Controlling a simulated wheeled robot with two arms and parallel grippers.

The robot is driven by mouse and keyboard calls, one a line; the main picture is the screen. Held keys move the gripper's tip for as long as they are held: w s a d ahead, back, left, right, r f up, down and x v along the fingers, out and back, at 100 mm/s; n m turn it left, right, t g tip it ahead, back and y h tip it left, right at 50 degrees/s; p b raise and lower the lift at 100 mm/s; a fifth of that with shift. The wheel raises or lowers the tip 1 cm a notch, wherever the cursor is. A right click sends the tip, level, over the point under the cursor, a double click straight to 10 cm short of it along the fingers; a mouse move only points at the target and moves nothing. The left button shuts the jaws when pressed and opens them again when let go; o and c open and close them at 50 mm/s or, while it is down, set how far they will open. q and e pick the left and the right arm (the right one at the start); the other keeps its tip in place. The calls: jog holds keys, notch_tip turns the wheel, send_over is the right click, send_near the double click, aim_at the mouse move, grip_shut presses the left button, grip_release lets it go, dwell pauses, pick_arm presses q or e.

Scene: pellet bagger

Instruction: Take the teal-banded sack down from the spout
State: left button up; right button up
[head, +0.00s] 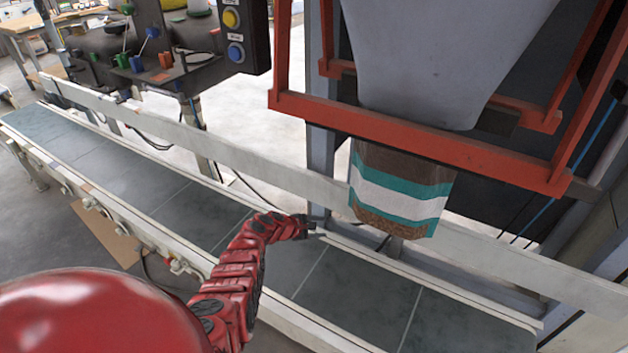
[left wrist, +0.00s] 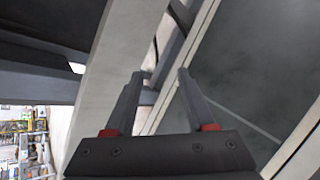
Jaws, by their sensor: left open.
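The teal-banded sack (head: 399,203) hangs below the grey spout (head: 440,60) in the head view. It is brown, with a white band between two teal bands, and its top is hidden behind the orange frame. My left gripper (head: 316,234) is to the left of the sack and apart from it, over the far side of the conveyor. In the left wrist view its two fingers (left wrist: 163,78) are apart with nothing between them. The sack is not recognisable in that view. My right gripper is not in view.
The orange frame (head: 420,146) surrounds the spout. A conveyor (head: 150,185) with a dark, bare belt runs below, with a pale guard rail (head: 250,165) along its far side. A control box (head: 235,35) with yellow and blue buttons stands at the upper left.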

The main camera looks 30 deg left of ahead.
pick_arm(q)
jog(key=s+d+r+n+g+h, duration=0.1)
jog(key=d+r+h, duration=0.15)
jog(key=r, duration=0.35)
jog(key=s+d+r+h, duration=0.1)
jog(key=s+r+h, duration=0.1)
jog(key=r+h, duration=0.3)
jog(key=g+h, duration=0.2)
jog(key=h, duration=0.3)
send_near(358, 174)
jog(key=s+d, duration=0.1)
jog(key=s, duration=0.3)
jog(key=shift+m, duration=0.4)
jog(key=w+d+b, duration=0.4)
jog(key=w+b, duration=0.1)
jog(key=w+d+b, duration=0.2)
jog(key=shift+w+d+f+b, duration=0.15)
jog(key=shift+d+f+b, duration=0.1)
jog(key=shift+b, duration=0.05)
jog(key=shift+r, duration=0.1)
jog(key=shift+d, duration=0.1)
grip_shut()
